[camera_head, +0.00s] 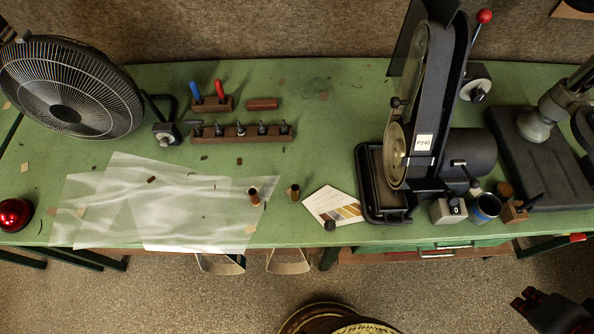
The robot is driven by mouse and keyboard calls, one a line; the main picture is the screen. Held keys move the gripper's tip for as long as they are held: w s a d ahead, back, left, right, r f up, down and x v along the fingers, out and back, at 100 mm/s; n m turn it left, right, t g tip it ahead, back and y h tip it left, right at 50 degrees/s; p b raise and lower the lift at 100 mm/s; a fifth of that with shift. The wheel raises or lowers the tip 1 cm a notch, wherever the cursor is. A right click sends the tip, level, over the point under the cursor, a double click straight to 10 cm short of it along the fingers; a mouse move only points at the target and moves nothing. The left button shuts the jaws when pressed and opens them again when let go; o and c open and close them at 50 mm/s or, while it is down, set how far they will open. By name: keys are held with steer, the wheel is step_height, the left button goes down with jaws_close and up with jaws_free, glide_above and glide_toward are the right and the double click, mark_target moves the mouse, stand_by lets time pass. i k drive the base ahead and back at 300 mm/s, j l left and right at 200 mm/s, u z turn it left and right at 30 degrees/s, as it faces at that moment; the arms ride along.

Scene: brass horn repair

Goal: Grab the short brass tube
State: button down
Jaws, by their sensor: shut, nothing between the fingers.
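Two small upright tubular pieces stand near the front of the green workbench. One is a short olive-brown, brass-like tube (294,192) on the bare green top. The other is a reddish-brown tube (254,197) with a dark open end, at the right edge of the clear sheet. They are too small for me to be sure which is the brass one.
The green bench (330,140) holds a fan (70,85), a clear sheet (150,205), a wooden tool rack (240,136), a colour card (335,205) and a tall belt sander (430,110). A blue-rimmed cup (485,207) stands right of the sander.

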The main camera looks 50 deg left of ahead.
mark_target(295, 188)
steer(key=u, duration=2.15)
steer(key=k+l, duration=0.1)
steer(key=l, duration=0.3)
steer(key=k+l+u, duration=0.15)
steer(key=l, duration=0.25)
steer(key=k+l, duration=0.1)
steer(key=l, duration=0.35)
